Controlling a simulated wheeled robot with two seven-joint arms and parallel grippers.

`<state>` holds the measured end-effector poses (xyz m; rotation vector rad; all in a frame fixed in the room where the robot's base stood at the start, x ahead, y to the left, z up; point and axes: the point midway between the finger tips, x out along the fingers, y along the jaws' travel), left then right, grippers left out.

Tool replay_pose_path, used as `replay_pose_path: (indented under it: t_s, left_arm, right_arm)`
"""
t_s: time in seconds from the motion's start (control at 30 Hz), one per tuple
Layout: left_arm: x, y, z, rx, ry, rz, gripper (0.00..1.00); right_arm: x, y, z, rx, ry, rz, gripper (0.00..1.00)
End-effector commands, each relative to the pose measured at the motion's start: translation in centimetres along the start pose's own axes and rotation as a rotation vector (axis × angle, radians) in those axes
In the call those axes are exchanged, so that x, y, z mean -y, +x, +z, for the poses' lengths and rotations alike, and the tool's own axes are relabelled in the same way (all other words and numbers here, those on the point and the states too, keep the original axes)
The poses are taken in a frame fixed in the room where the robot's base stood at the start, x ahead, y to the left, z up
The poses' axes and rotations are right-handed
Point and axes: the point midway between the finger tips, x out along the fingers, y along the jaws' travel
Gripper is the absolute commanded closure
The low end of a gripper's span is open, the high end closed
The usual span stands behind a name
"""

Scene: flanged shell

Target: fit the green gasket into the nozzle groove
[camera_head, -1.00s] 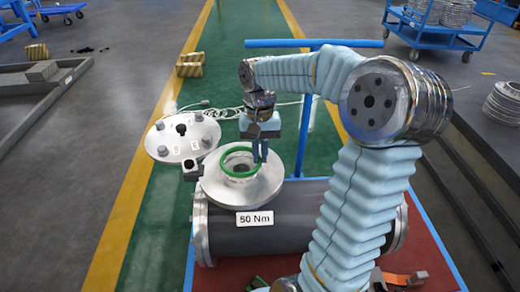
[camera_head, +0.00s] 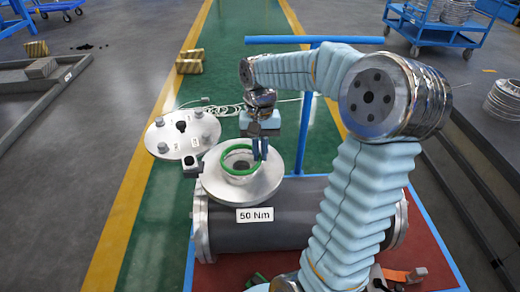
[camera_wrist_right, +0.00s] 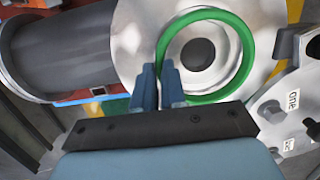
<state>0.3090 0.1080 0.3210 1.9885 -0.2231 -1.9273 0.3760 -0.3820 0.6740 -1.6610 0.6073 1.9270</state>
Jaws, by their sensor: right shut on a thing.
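The green gasket (camera_head: 239,175) is a thin ring held over the nozzle (camera_head: 262,190), a pale metal flange with a raised neck and dark bore. My right gripper (camera_head: 260,155) is shut on the gasket's right side in the head view. In the right wrist view, the fingers (camera_wrist_right: 158,88) pinch the left edge of the gasket (camera_wrist_right: 210,99). The ring surrounds the bore in that view, with the bore slightly off its centre. I cannot tell whether the gasket touches the nozzle face, and I cannot make out the groove. My left gripper is not in view.
A round metal cover (camera_head: 184,150) with several bolts lies left of the nozzle. The dark cylindrical shell (camera_head: 290,232) carries a "50 Nm" label (camera_head: 255,214). A blue T-shaped rail (camera_head: 318,42) stands behind. An orange strap (camera_head: 405,275) lies at lower right.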

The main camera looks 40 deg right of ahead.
Motion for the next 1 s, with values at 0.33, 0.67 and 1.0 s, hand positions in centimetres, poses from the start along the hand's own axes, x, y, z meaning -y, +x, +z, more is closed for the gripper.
replay_pose_path:
  t_s: [0.33, 0.67, 1.0]
  left_arm:
    - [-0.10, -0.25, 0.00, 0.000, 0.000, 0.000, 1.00]
    - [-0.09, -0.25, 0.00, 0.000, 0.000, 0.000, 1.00]
    - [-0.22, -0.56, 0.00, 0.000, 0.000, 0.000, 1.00]
  right_arm:
    - [0.02, -0.11, 0.03, 0.000, 0.000, 0.000, 1.00]
    - [0.02, -0.01, 0.02, 0.000, 0.000, 0.000, 1.00]
    - [0.04, -0.10, 0.04, 0.000, -0.001, 0.000, 1.00]
